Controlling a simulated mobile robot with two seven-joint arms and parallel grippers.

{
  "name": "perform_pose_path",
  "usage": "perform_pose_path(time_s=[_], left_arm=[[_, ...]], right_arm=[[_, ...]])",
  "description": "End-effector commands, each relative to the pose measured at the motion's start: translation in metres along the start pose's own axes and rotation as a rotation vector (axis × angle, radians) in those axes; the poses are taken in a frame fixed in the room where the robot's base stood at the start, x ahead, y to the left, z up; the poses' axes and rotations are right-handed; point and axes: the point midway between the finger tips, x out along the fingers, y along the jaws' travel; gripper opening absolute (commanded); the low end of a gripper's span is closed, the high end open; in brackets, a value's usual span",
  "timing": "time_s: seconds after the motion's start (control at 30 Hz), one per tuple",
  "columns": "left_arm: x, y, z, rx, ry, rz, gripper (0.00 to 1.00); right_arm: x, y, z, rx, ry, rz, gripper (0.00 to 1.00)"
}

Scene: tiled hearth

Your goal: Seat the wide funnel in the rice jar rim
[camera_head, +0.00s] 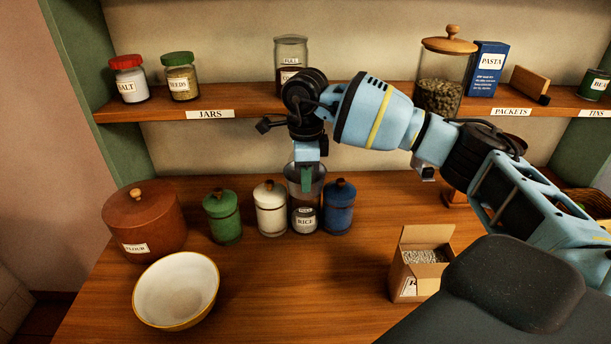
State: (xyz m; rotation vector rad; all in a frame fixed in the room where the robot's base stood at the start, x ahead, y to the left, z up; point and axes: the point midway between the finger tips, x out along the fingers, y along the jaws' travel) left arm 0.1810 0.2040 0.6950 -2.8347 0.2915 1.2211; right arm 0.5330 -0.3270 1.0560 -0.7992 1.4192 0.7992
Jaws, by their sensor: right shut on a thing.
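The rice jar (305,223) stands on the wooden counter between the cream and blue canisters, with a white RICE label on its front. A grey, see-through wide funnel (291,184) is directly over it, broad at the top and narrower below. My right gripper (307,182) reaches down from above and is shut on the funnel. The funnel looks upright. Its lower end overlaps the jar's top in the picture, so I cannot tell whether it rests in the rim or hovers just above. My left gripper is not in view.
Close by stand a green canister (222,217), a cream canister (270,209) and a blue canister (339,207). A flour crock (143,220) and white bowl (177,290) are at left. An open box (416,277) stands at right. A shelf (240,108) with jars runs behind. The middle front counter is clear.

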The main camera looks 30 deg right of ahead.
Motion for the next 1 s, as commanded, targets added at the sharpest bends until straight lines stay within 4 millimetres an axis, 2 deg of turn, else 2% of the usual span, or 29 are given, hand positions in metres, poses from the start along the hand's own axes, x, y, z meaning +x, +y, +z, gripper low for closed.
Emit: perform_pose_path(time_s=[0.2, 0.23, 0.4, 0.43, 0.73, 0.87, 1.0], left_arm=[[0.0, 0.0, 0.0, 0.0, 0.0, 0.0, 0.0], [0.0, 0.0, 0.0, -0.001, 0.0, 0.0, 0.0], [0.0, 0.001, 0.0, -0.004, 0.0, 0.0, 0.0], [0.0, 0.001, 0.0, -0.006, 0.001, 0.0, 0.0], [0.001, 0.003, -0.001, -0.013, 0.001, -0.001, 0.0], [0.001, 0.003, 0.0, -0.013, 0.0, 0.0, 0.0], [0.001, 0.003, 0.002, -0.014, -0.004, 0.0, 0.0]], right_arm=[[-0.001, 0.0, 0.0, 0.0, -0.001, -0.001, 0.0], [-0.001, 0.0, 0.0, 0.0, -0.001, -0.001, 0.19], [0.0, 0.0, 0.0, 0.0, -0.001, -0.001, 0.41], [0.0, 0.0, 0.0, 0.0, 0.0, -0.001, 0.43], [0.0, 0.0, 0.0, 0.0, 0.0, 0.0, 0.43], [-0.013, -0.001, 0.001, 0.0, -0.003, -0.002, 0.43], [-0.036, -0.001, 0.001, 0.0, -0.002, -0.003, 0.43]])
